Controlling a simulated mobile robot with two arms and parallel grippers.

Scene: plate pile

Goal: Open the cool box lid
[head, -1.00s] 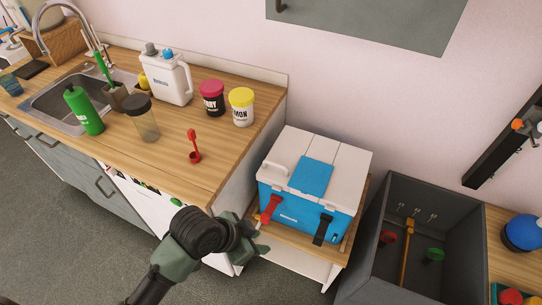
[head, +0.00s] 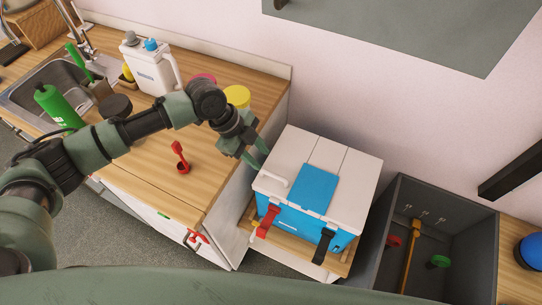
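The cool box (head: 290,222) is blue with a white lid (head: 345,165) that lies closed on it. A blue panel (head: 316,189) sits on the lid, and a white handle (head: 273,179) is at its left side. A red latch (head: 268,221) and a black latch (head: 323,246) are on the front. My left gripper (head: 259,160) is just beyond the lid's left edge, near the handle, its fingers pointing toward the lid. Its fingers seem apart, with nothing seen between them; whether it touches the lid is unclear. My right gripper is not in view.
The cool box stands on a low wooden stand (head: 346,266). A grey open bin (head: 465,243) is close on its right. The wooden counter (head: 225,180) on the left holds a red scoop (head: 181,158), a white jug (head: 150,72), a green bottle (head: 60,106) and lidded jars.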

